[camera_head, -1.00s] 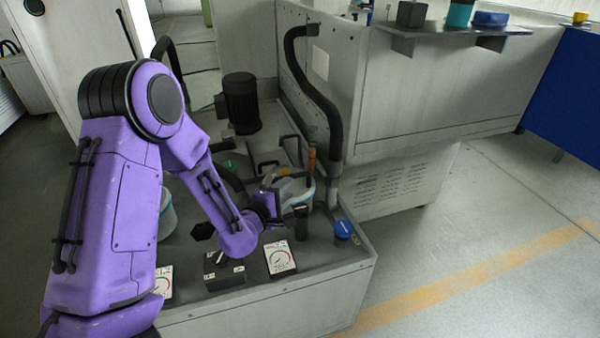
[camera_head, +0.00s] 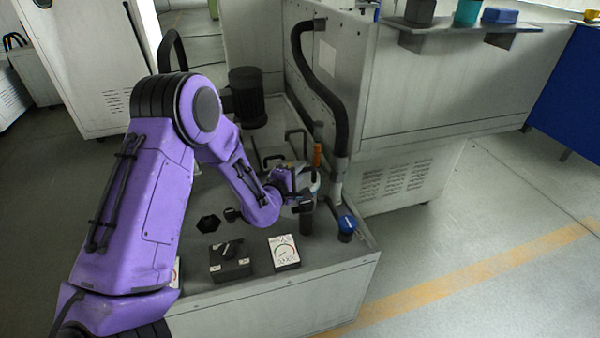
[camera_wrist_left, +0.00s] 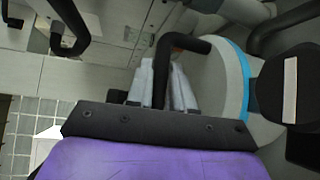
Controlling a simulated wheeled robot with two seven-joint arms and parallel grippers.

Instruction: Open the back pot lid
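The back pot (camera_head: 314,184) is a light grey, round vessel on the machine's deck, partly hidden behind my left gripper (camera_head: 296,187). In the left wrist view its pale lid (camera_wrist_left: 213,75) has a blue rim and a black bent handle (camera_wrist_left: 185,43). The pale fingers of my left gripper (camera_wrist_left: 163,78) stand close on both sides of the handle and appear shut on it. The lid looks seated on the pot, but its far edge is hidden. My right gripper is in neither view.
A black post (camera_head: 305,217) stands just in front of the pot, and a blue-capped knob (camera_head: 347,224) to its right. A thick black hose (camera_head: 326,80) rises behind. A motor (camera_head: 247,97) stands at the back.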

